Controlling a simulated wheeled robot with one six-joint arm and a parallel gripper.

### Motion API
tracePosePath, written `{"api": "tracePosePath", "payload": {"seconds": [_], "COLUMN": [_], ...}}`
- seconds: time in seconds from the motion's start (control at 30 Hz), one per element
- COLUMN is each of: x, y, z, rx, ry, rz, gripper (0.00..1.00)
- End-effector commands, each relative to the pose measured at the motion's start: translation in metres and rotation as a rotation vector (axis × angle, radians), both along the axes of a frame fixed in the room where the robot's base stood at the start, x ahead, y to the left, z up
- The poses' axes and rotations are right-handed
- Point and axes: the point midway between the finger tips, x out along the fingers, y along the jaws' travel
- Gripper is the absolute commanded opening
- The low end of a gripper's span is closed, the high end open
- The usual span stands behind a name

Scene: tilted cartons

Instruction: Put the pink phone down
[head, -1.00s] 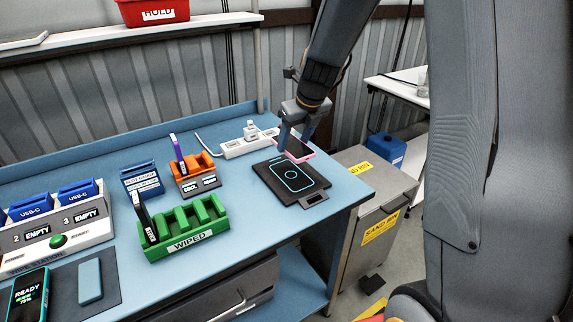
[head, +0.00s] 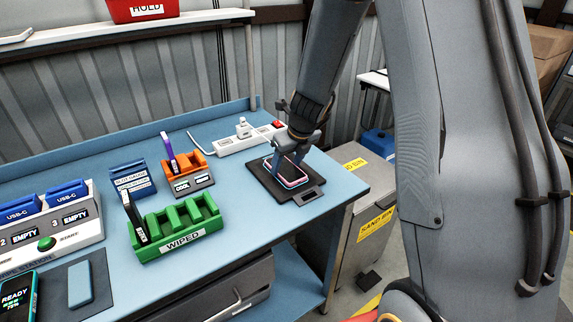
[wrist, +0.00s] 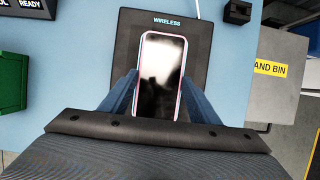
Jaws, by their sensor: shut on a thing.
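The pink phone (head: 289,173) has a pink rim and a dark, glossy screen facing up. It is over the black charging pad (head: 301,197), which is marked WIRELESS in the wrist view. In the wrist view the phone (wrist: 161,75) is lined up with the pad (wrist: 201,30) and lies within its outline. My gripper (head: 287,162) is shut on the phone, with one finger at each long side; the gripper also shows in the wrist view (wrist: 160,98). I cannot tell whether the phone touches the pad. The phone's near end is hidden by my gripper.
A green WIPED rack (head: 178,229) holds a dark phone in its left slot. An orange rack (head: 184,181) with a purple phone and a white power strip (head: 238,142) stand behind. The table's right edge is close to the pad; a grey bin (head: 352,225) is beyond it.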

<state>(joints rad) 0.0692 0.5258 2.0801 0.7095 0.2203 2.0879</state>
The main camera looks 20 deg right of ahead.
Motion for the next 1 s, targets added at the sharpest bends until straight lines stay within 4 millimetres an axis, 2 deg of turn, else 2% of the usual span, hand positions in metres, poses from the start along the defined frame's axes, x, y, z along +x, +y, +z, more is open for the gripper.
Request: {"api": "tracePosePath", "payload": {"seconds": [0.13,0.17,0.27,0.67,0.77,1.0], "x": [0.000,0.000,0.000,-0.001,-0.006,-0.023], "y": [0.000,0.000,0.000,0.000,-0.002,-0.008], "z": [-0.002,-0.003,-0.002,0.004,0.016,0.061], "rx": [0.000,0.000,0.000,0.000,0.001,0.000], "ry": [0.000,0.000,0.000,-0.001,-0.002,-0.004], "rz": [0.000,0.000,0.000,0.001,0.000,0.001], "gripper": [0.28,0.58,0.74,0.75,0.75,0.75]}}
